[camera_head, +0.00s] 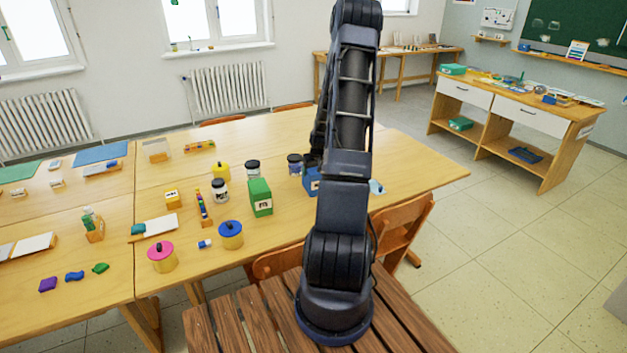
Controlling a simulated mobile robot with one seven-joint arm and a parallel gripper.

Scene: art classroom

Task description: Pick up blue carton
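The blue carton (311,182) stands on the light wooden table, just left of my arm, which hides its right part. A white mark shows on its visible side. My gripper (312,160) is at the carton's top, mostly hidden behind my own arm links. Its fingers do not show clearly, so I cannot tell whether they are open or closed, or touching the carton.
A green carton (260,197) stands left of the blue one. Dark-lidded jars (294,164) (252,170) stand close behind. A blue-lidded pot (231,235) and a pink-lidded pot (161,256) are nearer the front edge. Chairs (400,232) stand along the table's near side.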

